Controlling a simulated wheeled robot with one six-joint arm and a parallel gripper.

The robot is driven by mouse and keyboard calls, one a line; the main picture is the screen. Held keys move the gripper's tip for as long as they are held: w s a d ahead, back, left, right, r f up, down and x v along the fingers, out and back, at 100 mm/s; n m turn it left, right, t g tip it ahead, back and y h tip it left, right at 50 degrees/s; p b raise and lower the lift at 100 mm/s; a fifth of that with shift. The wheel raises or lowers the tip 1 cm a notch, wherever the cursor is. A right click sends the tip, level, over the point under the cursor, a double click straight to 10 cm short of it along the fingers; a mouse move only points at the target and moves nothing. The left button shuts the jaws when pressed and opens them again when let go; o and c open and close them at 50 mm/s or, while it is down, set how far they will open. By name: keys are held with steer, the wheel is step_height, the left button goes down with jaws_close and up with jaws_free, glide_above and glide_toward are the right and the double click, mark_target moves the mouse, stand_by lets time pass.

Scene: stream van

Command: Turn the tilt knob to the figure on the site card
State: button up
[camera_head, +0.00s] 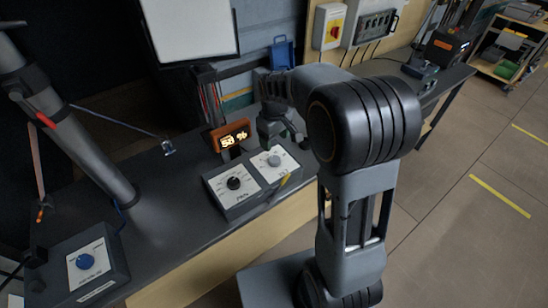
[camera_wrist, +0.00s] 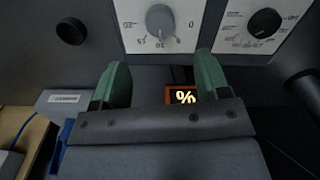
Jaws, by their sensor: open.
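A grey knob (camera_head: 273,160) sits on a white dial plate on the right half of a grey control box. In the wrist view the grey knob (camera_wrist: 160,20) is at the top, beyond my fingertips, with its scale upside down. A black knob (camera_head: 233,183) is on the other plate; it also shows in the wrist view (camera_wrist: 264,22). The plate names are too small to read surely. My gripper (camera_wrist: 160,75) is open and empty, its green fingers apart from the knob. In the head view it is just behind the box, partly hidden. I cannot make out a site card.
An orange-framed display (camera_head: 230,137) with a lit percent figure stands behind the box, close to my gripper. A box with a blue knob (camera_head: 85,261) is at the front left. A thick dark pole (camera_head: 70,130) rises at left. The dark bench between them is mostly clear.

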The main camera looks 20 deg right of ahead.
mark_target(274, 159)
step_height(274, 159, down, 9)
steer(key=shift+f, duration=0.2)
stand_by(0.4)
steer(key=c, duration=0.9)
steer(key=shift+m, duration=0.3)
steer(key=m, duration=0.3)
steer(key=shift+m, duration=0.3)
steer(key=shift+m+b, duration=0.4)
steer(key=shift+m, duration=1.3)
